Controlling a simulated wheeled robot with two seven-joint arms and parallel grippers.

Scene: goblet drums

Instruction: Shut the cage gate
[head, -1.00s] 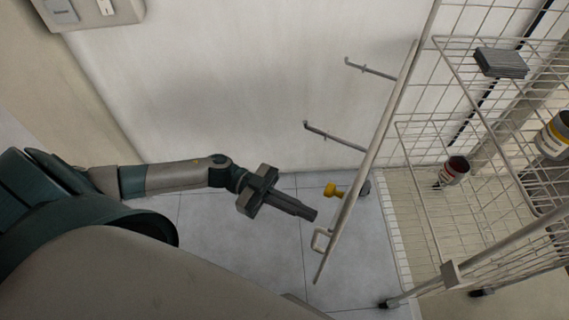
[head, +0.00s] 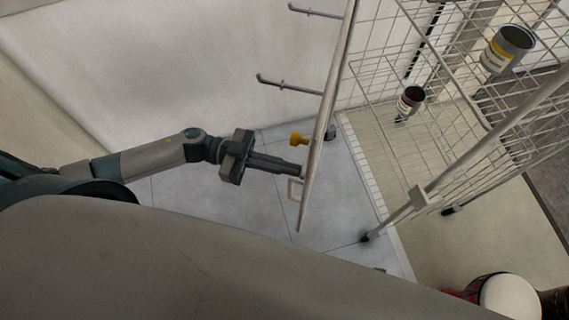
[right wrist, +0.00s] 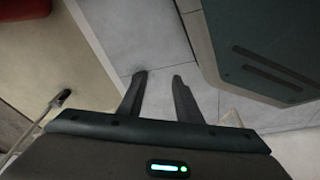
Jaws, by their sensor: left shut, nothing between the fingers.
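The cage gate (head: 327,110) stands swung open in the head view, seen nearly edge-on, with hooks on its left face and a small loop handle at its lower end. The wire cage (head: 470,115) is to its right, its front open. My left gripper (head: 300,168) is shut and empty, its tips at the gate's left face near the handle; I cannot tell whether they touch. My right gripper (right wrist: 160,80) shows in the right wrist view with its two fingers apart and nothing between them, over the tiled floor.
Cans stand in the cage, one dark red (head: 410,100) and one larger with a yellow band (head: 507,50). A drum (head: 508,296) is at the lower right. Cage feet with casters rest on the floor.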

